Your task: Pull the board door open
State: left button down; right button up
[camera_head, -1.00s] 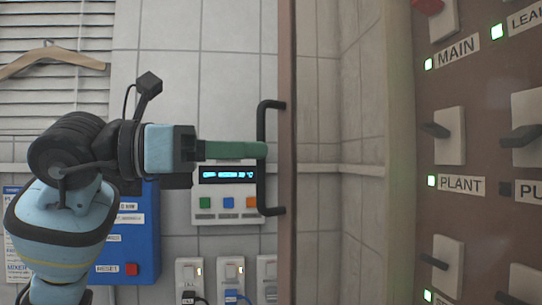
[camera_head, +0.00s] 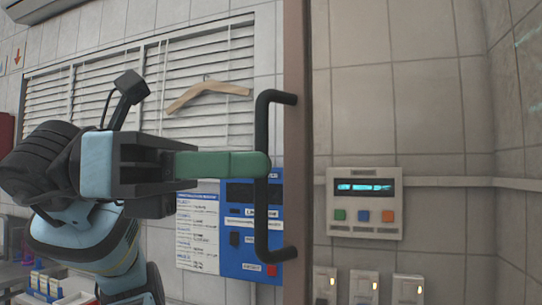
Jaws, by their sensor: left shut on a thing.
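The board door (camera_head: 297,60) shows nearly edge-on as a tall narrow brown strip near the middle of the view. Its black bar handle (camera_head: 265,220) stands out from the left side of the strip. My left gripper (camera_head: 258,165) comes in from the left, and its green fingers are shut on the handle at about mid-height. The fingers hide part of the bar. The board itself is out of view. My right gripper is not in view.
Behind, a tiled wall carries a white display box (camera_head: 365,215) and several white sockets at the lower right. A blue box (camera_head: 240,262), a wooden hanger (camera_head: 208,95) and blinds are at the left. Small bottles (camera_head: 45,285) stand at the lower left.

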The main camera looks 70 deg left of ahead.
pick_arm(q)
jog(key=shift+n+t+y, duration=0.3)
jog(key=shift+n+y, duration=0.3)
jog(key=shift+y, duration=0.3)
jog(key=shift+s+d+f+p, duration=0.1)
jog(key=shift+s+d+p, duration=0.15)
jog(key=shift+s+d, duration=0.6)
jog(key=shift+s+d+f+p, duration=0.15)
jog(key=shift+s+d, duration=0.35)
jog(key=shift+s, duration=0.55)
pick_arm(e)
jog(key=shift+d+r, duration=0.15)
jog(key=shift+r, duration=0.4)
